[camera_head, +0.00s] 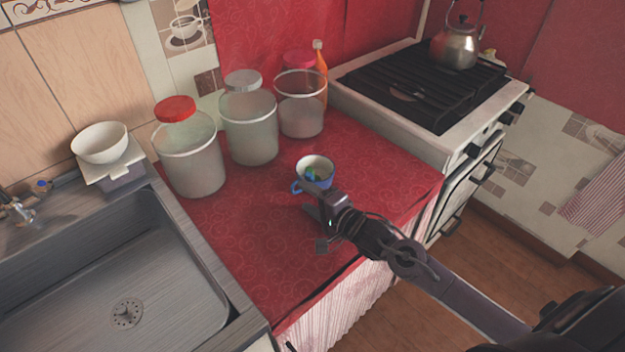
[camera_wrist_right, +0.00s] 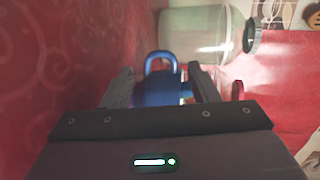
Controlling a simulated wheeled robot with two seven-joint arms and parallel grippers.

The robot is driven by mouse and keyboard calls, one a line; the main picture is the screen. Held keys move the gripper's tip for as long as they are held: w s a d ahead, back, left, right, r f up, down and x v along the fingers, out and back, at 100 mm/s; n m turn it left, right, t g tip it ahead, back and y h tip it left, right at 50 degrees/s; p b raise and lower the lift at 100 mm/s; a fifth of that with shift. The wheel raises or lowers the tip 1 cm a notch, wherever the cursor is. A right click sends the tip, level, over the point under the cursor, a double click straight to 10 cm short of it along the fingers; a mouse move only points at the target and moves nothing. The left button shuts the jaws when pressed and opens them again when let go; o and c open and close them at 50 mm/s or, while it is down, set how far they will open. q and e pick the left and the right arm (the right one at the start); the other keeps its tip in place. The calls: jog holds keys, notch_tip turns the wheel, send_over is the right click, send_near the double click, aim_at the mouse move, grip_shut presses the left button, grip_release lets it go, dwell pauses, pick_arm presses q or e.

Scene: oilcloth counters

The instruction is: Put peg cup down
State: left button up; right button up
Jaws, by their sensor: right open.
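The peg cup (camera_head: 321,183) is a blue cup with a pale inside and small coloured pieces in it. It appears to stand upright on the red counter in the head view, with its handle to the left. My right gripper (camera_head: 314,205) is at its near side, reaching in from the lower right. In the right wrist view the blue cup (camera_wrist_right: 158,92) shows between the two spread fingers of the open gripper; contact with either finger cannot be told. The cup's lower part is partly hidden by the gripper.
Several lidded jars stand behind the cup, the nearest being a clear jar (camera_head: 249,128). An orange bottle (camera_head: 321,68) is behind them. The sink (camera_head: 110,270) is left and the stove (camera_head: 430,95) right. The red counter (camera_head: 265,255) is clear in front.

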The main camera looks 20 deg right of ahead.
jog(key=x, duration=0.4)
jog(key=shift+w+r, duration=0.2)
jog(key=shift+w, duration=0.25)
jog(key=shift+w+a+f, duration=0.15)
jog(key=shift+w, duration=0.3)
jog(key=c, duration=1.2)
